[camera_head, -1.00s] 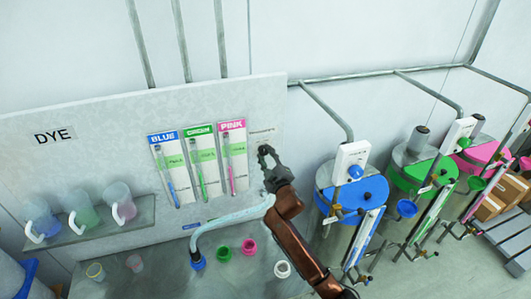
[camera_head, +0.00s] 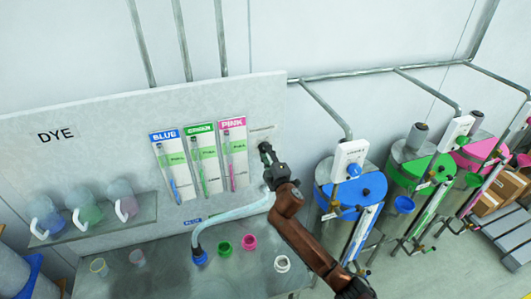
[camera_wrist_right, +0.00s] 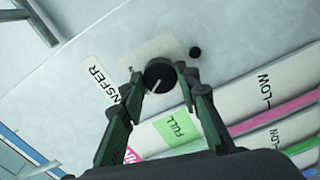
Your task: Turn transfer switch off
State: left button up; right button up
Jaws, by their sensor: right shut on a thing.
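The transfer switch is a round black knob (camera_wrist_right: 160,72) with a white pointer line, on a light plate marked "TRANSFER" (camera_wrist_right: 104,82) on the panel. In the right wrist view the pointer slants toward the lower left. My right gripper (camera_wrist_right: 161,82) has one finger on each side of the knob and is shut on it. In the head view my right gripper (camera_head: 266,153) is at the panel just right of the pink strip, and it hides the knob. My left gripper is not in view.
Blue, green and pink dye strips (camera_head: 234,160) hang left of the switch. A small black button (camera_wrist_right: 195,53) sits beside the knob. A pale hose (camera_head: 230,216) and coloured cups (camera_head: 249,242) are below. The blue-lidded drum (camera_head: 350,190) stands to the right.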

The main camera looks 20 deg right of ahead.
jog(key=o, duration=1.1)
jog(key=shift+o, duration=0.2)
jog(key=s, duration=1.2)
jog(key=shift+d, duration=0.2)
